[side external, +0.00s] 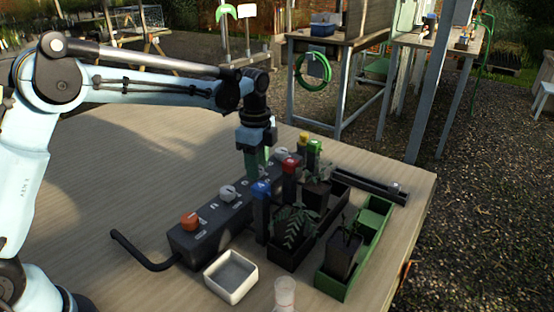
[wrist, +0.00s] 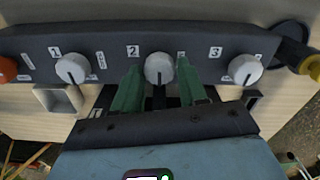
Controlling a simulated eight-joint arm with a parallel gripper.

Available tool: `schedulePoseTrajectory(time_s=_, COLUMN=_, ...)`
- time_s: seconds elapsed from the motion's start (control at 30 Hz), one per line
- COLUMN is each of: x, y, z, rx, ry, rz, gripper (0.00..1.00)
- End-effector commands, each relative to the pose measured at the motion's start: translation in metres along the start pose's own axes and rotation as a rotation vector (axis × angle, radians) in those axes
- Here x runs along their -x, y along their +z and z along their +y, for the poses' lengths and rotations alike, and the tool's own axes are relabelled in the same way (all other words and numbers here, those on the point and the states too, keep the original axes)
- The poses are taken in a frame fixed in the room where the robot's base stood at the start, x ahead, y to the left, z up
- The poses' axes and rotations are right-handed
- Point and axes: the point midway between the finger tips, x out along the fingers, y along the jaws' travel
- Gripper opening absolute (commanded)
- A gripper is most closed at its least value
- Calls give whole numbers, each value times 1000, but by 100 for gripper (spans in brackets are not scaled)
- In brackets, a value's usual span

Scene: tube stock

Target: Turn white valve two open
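White valve two (wrist: 159,68) is a round white knob beside the printed "2" on the dark valve box (wrist: 110,45). Its pointer lies along the picture's vertical. My gripper (wrist: 160,72) has its two green fingers on either side of this knob. Thin gaps seem to show between fingers and knob, so it looks open around it.
An orange knob (side external: 189,220) sits at the box's near end. Colour-topped posts, including a blue-topped one (side external: 262,190), stand close beside the box. A white square dish (side external: 231,276), a black planter and a green tray (side external: 378,215) with plants are on the right. The table's left is clear.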

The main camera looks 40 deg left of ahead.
Motion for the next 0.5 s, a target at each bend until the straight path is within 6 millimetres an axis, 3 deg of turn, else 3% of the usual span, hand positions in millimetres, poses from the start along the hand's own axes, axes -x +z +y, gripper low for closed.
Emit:
schedulePoseTrajectory(time_s=0.03, x=0, y=0, z=0, rx=0, ry=0, rz=0, gripper=34)
schedulePoseTrajectory(time_s=0.23, x=0, y=0, z=0, rx=0, ry=0, rz=0, gripper=5)
schedulePoseTrajectory(time_s=0.5, x=0, y=0, z=0, rx=32, ry=0, rz=0, gripper=5)
